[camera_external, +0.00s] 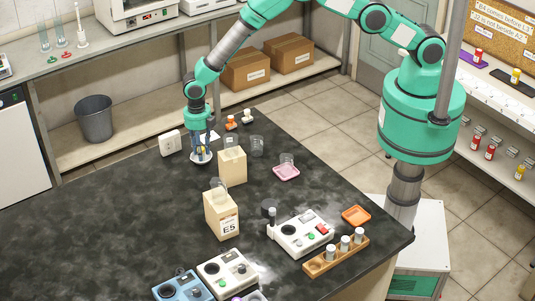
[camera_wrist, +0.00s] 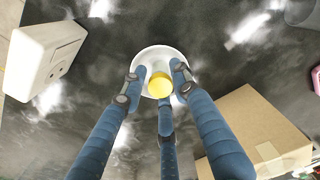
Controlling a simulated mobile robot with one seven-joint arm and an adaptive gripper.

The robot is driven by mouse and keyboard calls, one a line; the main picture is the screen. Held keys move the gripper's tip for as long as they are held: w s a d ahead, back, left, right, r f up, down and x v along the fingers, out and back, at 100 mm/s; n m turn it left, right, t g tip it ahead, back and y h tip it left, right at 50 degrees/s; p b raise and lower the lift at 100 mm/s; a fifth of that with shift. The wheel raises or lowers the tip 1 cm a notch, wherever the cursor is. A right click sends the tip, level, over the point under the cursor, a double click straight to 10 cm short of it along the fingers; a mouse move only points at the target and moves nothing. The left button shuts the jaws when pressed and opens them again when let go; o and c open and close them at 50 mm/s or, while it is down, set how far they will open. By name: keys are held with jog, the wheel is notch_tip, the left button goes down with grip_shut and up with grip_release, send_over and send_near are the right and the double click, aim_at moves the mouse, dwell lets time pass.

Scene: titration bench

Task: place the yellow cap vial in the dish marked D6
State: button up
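A vial with a round yellow cap (camera_wrist: 159,86) is between my gripper's fingers, over or in a white round dish (camera_wrist: 152,52). The white dish also shows on the dark bench in the external view (camera_external: 201,159). My gripper (camera_wrist: 160,78) has blue fingers spread around the vial, with gaps visible beside the cap. The fingertips are low, at the dish. The vial's body is hidden below its cap, so I cannot tell whether it touches the dish floor. No D6 mark is readable in either view.
A tan box (camera_external: 231,167) stands close to the right of the dish, and a white socket block (camera_external: 170,143) to the left.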

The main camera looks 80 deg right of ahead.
jog(key=shift+r, duration=0.15)
notch_tip(320, 180, up, 12)
jog(key=shift+b, duration=0.4)
dwell(1.0)
